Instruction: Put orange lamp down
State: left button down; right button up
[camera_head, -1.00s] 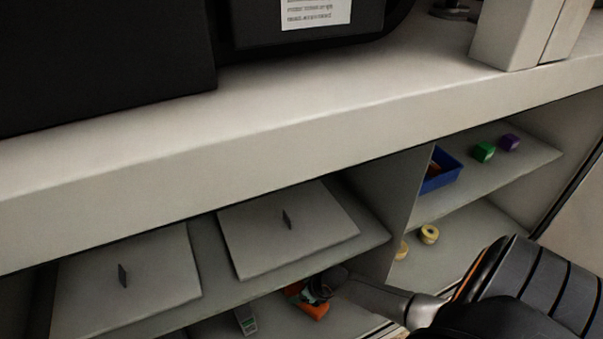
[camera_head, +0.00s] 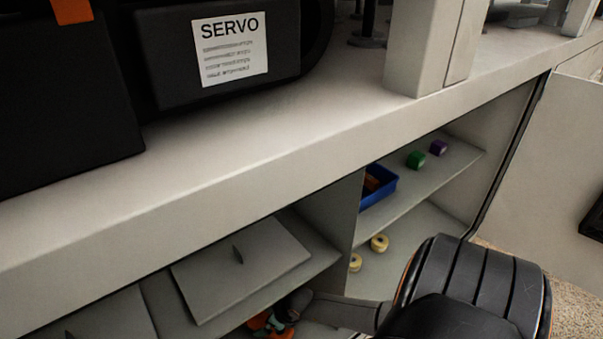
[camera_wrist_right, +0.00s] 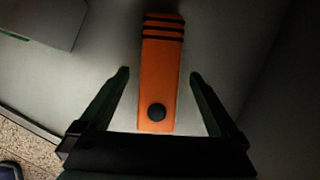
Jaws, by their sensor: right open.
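The orange lamp (camera_wrist_right: 160,75) lies on the pale shelf surface in the right wrist view, with dark stripes at its far end and a round black button at its near end. My right gripper (camera_wrist_right: 160,80) is open, its fingers on either side of the lamp with a gap on both sides. In the head view the lamp (camera_head: 258,322) shows as a bit of orange on the lower shelf, partly hidden by my right gripper (camera_head: 285,312). My left gripper is not in view.
A blue bin (camera_head: 379,197), green block (camera_head: 416,159), purple block (camera_head: 438,148) and yellow rolls (camera_head: 379,243) sit in the right compartment. A divider (camera_head: 340,215) stands close to my right gripper.

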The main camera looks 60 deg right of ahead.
jog(key=p+v, duration=0.1)
jog(key=v, duration=0.1)
jog(key=shift+s+r, duration=0.1)
jog(key=shift+r, duration=0.35)
jog(key=s+p, duration=0.1)
jog(key=s, duration=0.2)
jog(key=s+p, duration=0.1)
jog(key=s, duration=0.3)
jog(key=s+d+f+p, duration=0.1)
jog(key=s, duration=0.3)
jog(key=shift+s, duration=0.1)
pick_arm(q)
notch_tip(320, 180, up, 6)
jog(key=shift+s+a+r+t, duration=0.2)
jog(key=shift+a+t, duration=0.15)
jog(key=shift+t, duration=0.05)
pick_arm(e)
jog(key=shift+s, duration=0.2)
